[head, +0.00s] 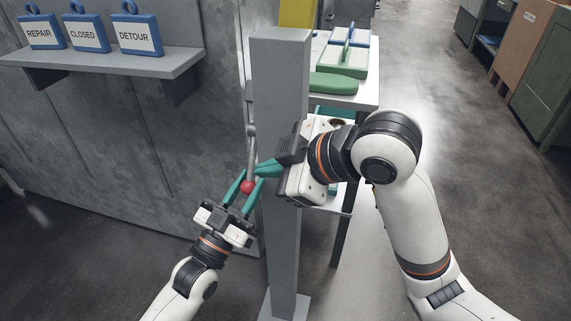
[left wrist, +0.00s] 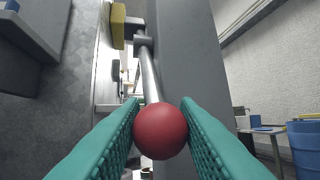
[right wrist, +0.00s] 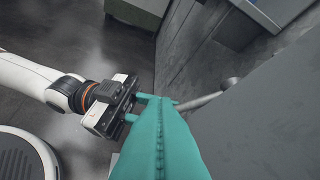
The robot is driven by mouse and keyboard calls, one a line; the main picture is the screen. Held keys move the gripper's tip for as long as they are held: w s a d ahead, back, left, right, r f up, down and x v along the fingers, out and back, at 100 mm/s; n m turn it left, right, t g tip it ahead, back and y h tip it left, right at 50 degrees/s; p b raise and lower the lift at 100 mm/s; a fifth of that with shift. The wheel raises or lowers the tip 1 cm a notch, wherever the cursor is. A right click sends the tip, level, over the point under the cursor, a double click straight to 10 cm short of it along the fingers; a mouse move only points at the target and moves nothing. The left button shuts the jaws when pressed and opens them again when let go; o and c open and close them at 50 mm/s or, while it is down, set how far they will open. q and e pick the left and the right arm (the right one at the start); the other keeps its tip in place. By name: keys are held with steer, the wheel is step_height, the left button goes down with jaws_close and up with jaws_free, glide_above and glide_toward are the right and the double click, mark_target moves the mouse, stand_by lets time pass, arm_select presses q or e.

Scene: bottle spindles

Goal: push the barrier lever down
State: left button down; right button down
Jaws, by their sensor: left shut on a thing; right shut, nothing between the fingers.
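The barrier lever is a grey metal rod (head: 251,135) with a red ball knob (head: 248,187) at its lower end, beside the grey post (head: 282,120). In the head view the rod hangs down along the post's left side. My left gripper (head: 245,190) is shut on the red knob; the left wrist view shows the knob (left wrist: 160,131) between both teal fingers. My right gripper (head: 266,169) is shut and empty, its teal fingers by the post, close to the rod. In the right wrist view the rod (right wrist: 200,100) shows partly behind the teal fingers.
A shelf (head: 110,62) on the left wall holds the signs REPAIR (head: 41,32), CLOSED (head: 86,34) and DETOUR (head: 136,35). Behind the post, a table (head: 370,97) carries green and blue trays. Open floor lies at the right, with cabinets beyond.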

mark_target(254, 139)
arm_select(q)
steer(key=shift+r, duration=0.1)
arm_select(e)
steer(key=w+a+f, duration=0.2)
steer(key=w+f, duration=0.1)
steer(key=f, duration=0.3)
steer(key=shift+w+a, duration=0.35)
steer(key=shift+w, duration=0.05)
